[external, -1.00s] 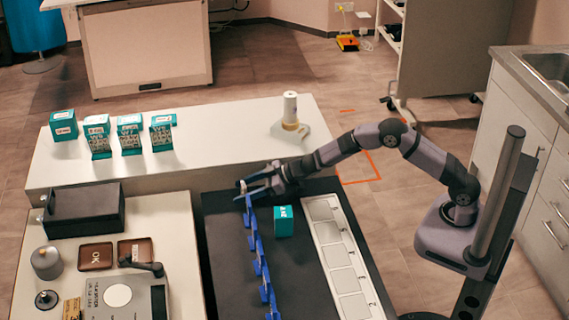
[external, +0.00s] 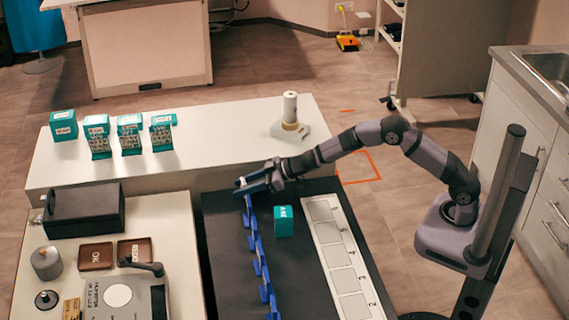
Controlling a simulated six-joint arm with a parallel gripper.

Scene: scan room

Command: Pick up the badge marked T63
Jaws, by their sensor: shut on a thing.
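My gripper (external: 243,187) is at the far end of a row of blue holders (external: 257,250) on the dark mat. Its jaws are shut on a small whitish thing (external: 240,182) at the fingertips, which looks like a badge. Its marking is too small to read, so I cannot tell whether it is T63. The fingers partly hide it and the top of the farthest holder. I cannot tell whether it is clear of that holder.
A teal box (external: 284,221) stands just right of the holders. A white strip with numbered squares (external: 323,232) lies beyond it. Teal card boxes (external: 129,134) and a white cylinder (external: 290,108) stand on the back bench. A black box (external: 84,210) and brown trays (external: 96,256) are at left.

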